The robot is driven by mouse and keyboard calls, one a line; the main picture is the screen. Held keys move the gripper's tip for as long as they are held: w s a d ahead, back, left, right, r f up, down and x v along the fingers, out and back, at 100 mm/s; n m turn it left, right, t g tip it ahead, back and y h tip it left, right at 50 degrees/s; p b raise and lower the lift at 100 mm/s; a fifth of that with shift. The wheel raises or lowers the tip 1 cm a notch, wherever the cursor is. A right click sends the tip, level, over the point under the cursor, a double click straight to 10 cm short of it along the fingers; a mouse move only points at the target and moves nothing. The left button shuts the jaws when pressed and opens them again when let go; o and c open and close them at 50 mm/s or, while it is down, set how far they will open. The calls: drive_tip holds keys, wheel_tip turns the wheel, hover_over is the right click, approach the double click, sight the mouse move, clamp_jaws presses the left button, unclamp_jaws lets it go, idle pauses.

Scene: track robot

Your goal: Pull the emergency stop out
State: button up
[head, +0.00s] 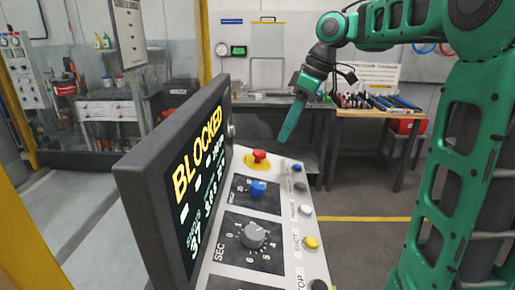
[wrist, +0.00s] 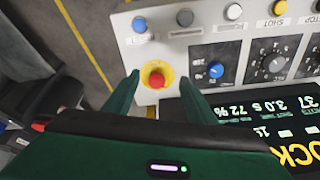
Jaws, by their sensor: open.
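The emergency stop is a red mushroom button (head: 260,155) on a yellow round base at the far end of the sloped control panel (head: 222,267). In the wrist view the red button (wrist: 156,80) lies between and beyond my two green fingers. My gripper (head: 281,138) is in the air near the button in the head view, its fingers pointing down. In the wrist view my gripper (wrist: 160,82) is open and empty, with one finger on each side of the button. I cannot tell how far above the button the fingertips are.
A screen (head: 190,180) reading BLOCKED stands along the panel's left side. A blue knob (head: 258,188), a grey dial (head: 254,236), a yellow button (head: 311,242) and several other buttons share the panel. A workbench (head: 385,118) with tools stands behind.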

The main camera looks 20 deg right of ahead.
sight(259, 151)
drive_tip(key=w+a+r+n, duration=0.2)
drive_tip(key=w+r+n, duration=0.15)
drive_tip(key=n, duration=0.25)
drive_tip(key=shift+g+y, duration=0.3)
drive_tip(key=x, duration=1.1)
drive_tip(key=shift+d+f, duration=0.1)
drive_tip(key=shift+f, duration=0.15)
